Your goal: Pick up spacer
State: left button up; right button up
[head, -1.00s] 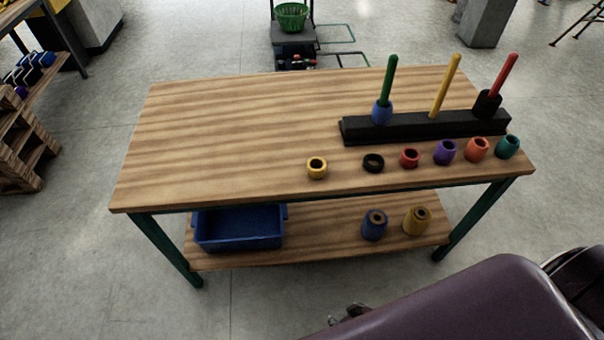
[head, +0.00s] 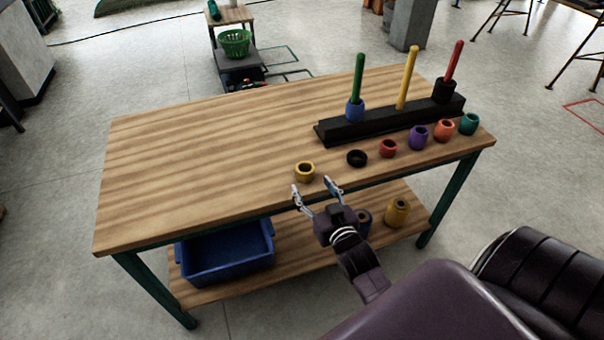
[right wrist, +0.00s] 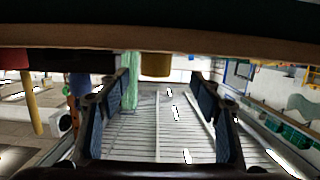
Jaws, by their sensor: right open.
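A row of spacers stands along the front right of the tabletop: yellow (head: 304,171), black (head: 357,158), red (head: 388,148), purple (head: 418,137), orange (head: 444,130) and teal (head: 468,123). My right gripper (head: 312,187) is open and empty at the table's front edge, just in front of the yellow spacer. In the right wrist view, which looks upside down, the yellow spacer (right wrist: 155,65) shows beyond and between the open fingers (right wrist: 160,88), apart from them. The left gripper is out of view.
A black rack (head: 385,124) with green, yellow and red pegs stands behind the row. A blue spacer (head: 355,110) is on the green peg, a black one (head: 444,91) on the red. The lower shelf holds a blue bin (head: 225,258) and more spacers. The tabletop's left side is clear.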

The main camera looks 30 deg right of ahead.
aim_at(308, 174)
jog(key=shift+w+d+r, duration=0.15)
jog(key=shift+d, duration=0.15)
jog(key=shift+w+d+r+t, duration=0.1)
jog(key=shift+w+r+t, duration=0.15)
jog(key=shift+w, duration=0.3)
jog(key=p+x, duration=0.1)
jog(key=x, duration=0.5)
jog(key=shift+w+d, duration=0.2)
jog(key=shift+w, duration=0.15)
jog(key=c, duration=1.3)
